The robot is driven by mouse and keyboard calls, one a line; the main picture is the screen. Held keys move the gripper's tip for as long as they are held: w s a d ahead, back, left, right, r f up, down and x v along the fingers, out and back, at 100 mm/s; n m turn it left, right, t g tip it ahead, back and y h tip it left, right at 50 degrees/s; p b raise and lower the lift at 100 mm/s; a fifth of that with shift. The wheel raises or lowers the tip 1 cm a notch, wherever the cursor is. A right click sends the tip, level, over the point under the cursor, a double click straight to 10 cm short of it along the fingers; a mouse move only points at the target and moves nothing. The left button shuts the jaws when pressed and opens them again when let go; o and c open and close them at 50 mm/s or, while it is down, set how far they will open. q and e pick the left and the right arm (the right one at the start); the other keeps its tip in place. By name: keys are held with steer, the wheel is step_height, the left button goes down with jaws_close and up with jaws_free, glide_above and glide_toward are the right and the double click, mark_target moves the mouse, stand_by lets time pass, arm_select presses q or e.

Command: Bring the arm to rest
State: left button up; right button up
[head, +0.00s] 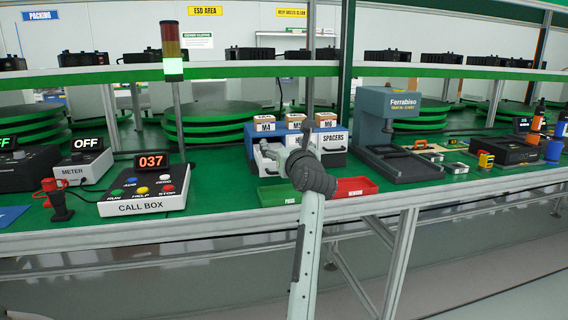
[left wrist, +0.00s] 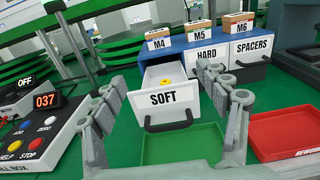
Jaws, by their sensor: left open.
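My left gripper (head: 285,152) is in front of the blue drawer unit (head: 292,132) in the head view, its arm rising from the bottom edge. In the left wrist view the left gripper (left wrist: 172,94) has its two fingers wide apart, with nothing between them. The white drawer marked SOFT (left wrist: 168,100) is pulled out, and a small yellow thing (left wrist: 193,80) shows inside it. The drawer handle shows beyond the fingers, apart from them as far as I can tell. My right gripper is in neither view.
A green tray (left wrist: 185,148) and a red rework tray (left wrist: 290,135) lie in front of the unit. The call box (head: 146,190) and meter (head: 84,164) stand left, the Ferrabiso press (head: 388,130) right. Small boxes (head: 296,121) top the unit.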

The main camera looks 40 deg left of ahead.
arm_select(q)
steer(key=shift+r, duration=1)
